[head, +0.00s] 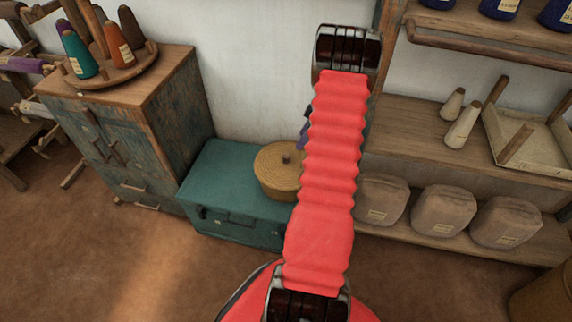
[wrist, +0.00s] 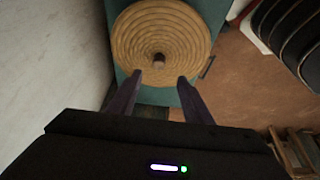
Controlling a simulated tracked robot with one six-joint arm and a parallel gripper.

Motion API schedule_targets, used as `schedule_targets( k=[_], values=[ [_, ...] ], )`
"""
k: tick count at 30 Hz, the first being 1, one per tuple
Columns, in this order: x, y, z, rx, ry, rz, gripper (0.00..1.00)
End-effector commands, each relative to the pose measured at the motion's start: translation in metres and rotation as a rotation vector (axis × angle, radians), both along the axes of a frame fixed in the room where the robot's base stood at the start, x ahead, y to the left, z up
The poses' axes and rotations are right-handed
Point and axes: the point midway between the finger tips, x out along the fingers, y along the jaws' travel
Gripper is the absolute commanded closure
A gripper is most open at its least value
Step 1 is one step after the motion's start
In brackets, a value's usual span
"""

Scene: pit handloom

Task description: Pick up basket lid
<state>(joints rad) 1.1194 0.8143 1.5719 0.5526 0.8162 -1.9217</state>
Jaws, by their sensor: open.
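The basket lid (head: 281,158) is round, woven and straw-coloured, with a small dark knob in its middle. It sits on a basket (head: 279,184) on a teal chest (head: 225,188). In the wrist view the lid (wrist: 160,35) fills the top middle, with its knob (wrist: 159,59) just beyond and between the fingertips. My gripper (wrist: 160,77) is open and empty, its two dark fingers apart on either side of the knob's line. How high the fingertips are above the lid I cannot tell. In the head view my red arm hides most of the gripper.
A wooden cabinet (head: 135,130) with thread cones (head: 120,45) on a round tray stands left of the chest. Shelves at right hold several wrapped bundles (head: 443,210), pale cones (head: 462,126) and a tray (head: 530,135). A white wall is close behind the chest. The floor in front is clear.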

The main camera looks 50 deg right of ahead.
Motion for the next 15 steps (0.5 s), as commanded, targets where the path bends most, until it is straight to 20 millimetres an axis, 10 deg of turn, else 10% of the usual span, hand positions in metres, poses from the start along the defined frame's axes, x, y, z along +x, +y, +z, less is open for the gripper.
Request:
schedule_targets(
  k=[15],
  values=[
    [0.025, 0.011, -0.065, 0.003, 0.001, 0.001, 0.54]
  ],
)
